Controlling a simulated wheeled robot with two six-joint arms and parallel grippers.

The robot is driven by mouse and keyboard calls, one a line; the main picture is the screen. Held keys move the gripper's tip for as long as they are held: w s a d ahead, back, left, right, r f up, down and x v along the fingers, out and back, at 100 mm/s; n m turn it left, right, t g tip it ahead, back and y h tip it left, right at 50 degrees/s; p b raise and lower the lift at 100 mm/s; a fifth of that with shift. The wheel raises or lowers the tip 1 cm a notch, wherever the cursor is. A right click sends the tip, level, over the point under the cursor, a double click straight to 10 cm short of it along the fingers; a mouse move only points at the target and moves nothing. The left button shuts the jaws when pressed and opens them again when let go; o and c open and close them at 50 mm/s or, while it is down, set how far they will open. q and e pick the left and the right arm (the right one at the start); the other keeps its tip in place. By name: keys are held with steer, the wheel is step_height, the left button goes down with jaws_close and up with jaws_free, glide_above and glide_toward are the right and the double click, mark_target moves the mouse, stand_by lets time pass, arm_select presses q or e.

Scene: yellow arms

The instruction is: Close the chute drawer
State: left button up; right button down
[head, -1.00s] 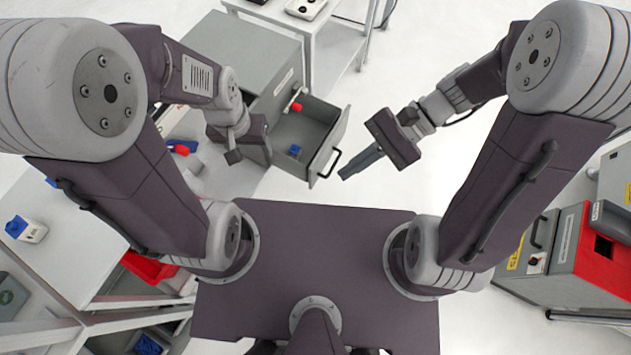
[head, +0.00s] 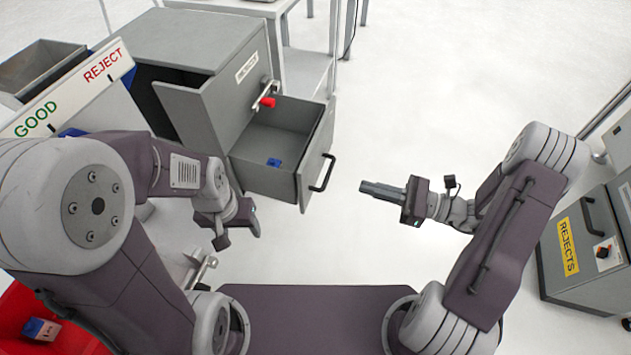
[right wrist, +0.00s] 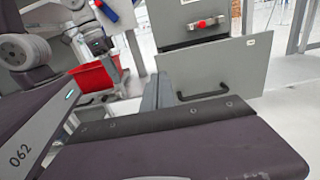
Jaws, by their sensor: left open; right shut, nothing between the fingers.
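The chute drawer (head: 278,168) of the grey cabinet (head: 205,75) stands pulled out, with a small blue piece (head: 274,162) inside. Its front panel (head: 312,160) carries a black handle (head: 324,173). The drawer front also shows in the right wrist view (right wrist: 240,66), with the handle (right wrist: 203,93) low on it. My right gripper (head: 366,188) is shut and empty, to the right of the handle and apart from it, its fingers pointing at the drawer front. My left gripper (head: 236,228) is left of and below the drawer, apart from it; its fingers are hard to make out.
A red-handled latch (head: 268,101) sits on the cabinet face above the drawer. A GOOD/REJECT sorting chute (head: 70,92) stands at the left. A grey REJECTS box (head: 590,245) stands at the right. A red bin (head: 40,315) is at bottom left. The floor right of the drawer is clear.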

mark_target(303, 170)
steer(key=b+x, duration=0.4)
steer(key=x, duration=0.9)
steer(key=shift+w+a+f+b, duration=0.1)
steer(key=shift+a+b, duration=0.2)
arm_select(q)
step_height(303, 170, down, 5)
steer(key=shift+r, duration=0.2)
arm_select(e)
steer(key=shift+w+a, duration=0.1)
steer(key=shift+a, duration=0.05)
steer(key=shift+w+a, duration=0.1)
steer(key=shift+a, duration=0.35)
steer(key=p+x, duration=0.2)
steer(key=x, duration=1.5)
steer(key=shift+a, duration=0.25)
steer(key=shift+w+a, duration=0.25)
steer(key=shift+a, duration=0.4)
arm_select(q)
steer(key=shift+w+a+r, duration=0.25)
steer(key=shift+a+r, duration=0.55)
steer(key=shift+r, duration=0.3)
arm_select(e)
steer(key=shift+r, duration=0.25)
